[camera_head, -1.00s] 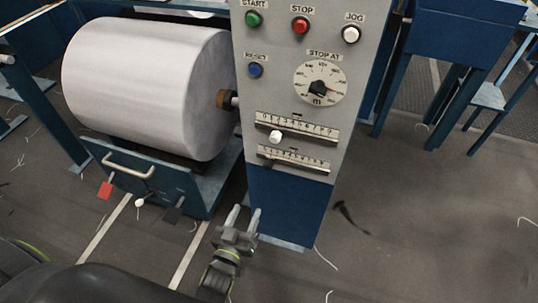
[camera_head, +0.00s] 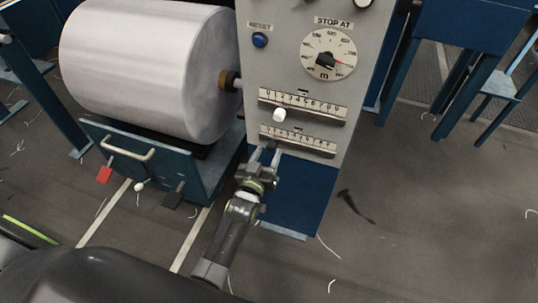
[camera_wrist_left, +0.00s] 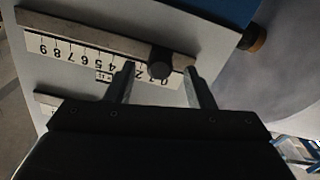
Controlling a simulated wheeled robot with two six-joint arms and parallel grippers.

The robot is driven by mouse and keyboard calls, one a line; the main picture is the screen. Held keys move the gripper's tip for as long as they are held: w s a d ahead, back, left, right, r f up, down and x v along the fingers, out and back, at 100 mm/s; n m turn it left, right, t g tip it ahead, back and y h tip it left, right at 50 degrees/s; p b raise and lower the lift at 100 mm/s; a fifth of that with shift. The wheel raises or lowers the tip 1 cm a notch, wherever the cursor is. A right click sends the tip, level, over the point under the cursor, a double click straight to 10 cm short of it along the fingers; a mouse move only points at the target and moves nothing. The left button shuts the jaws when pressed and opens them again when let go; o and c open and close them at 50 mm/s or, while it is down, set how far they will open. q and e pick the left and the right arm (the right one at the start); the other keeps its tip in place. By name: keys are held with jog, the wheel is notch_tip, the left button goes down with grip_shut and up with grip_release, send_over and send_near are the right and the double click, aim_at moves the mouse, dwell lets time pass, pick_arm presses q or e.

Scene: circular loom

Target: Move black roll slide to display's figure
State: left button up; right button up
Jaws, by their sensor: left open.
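The black slide knob (camera_wrist_left: 158,62) sits on the lower slide scale (camera_head: 300,139), near its low-number end. In the left wrist view the scale (camera_wrist_left: 75,54) shows upside down, with some digits hidden by a finger. My left gripper (camera_head: 266,152) is at the front of the grey panel, at the left part of that scale. In the left wrist view its fingers (camera_wrist_left: 159,75) are open, one on each side of the black knob; contact cannot be told. No display figure shows in these views. My right gripper is not in view.
The upper slide with a white knob (camera_head: 279,115) is just above. The STOP AT dial (camera_head: 328,55) and blue RESET button (camera_head: 260,40) are higher on the panel (camera_head: 355,95). A large white roll (camera_head: 150,70) stands left. Open floor (camera_head: 400,220) lies right.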

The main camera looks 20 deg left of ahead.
pick_arm(q)
jog(key=shift+w+b, duration=0.35)
jog(key=shift+w, duration=0.7)
jog(key=shift+c, duration=0.2)
grip_shut()
dwell(0.6)
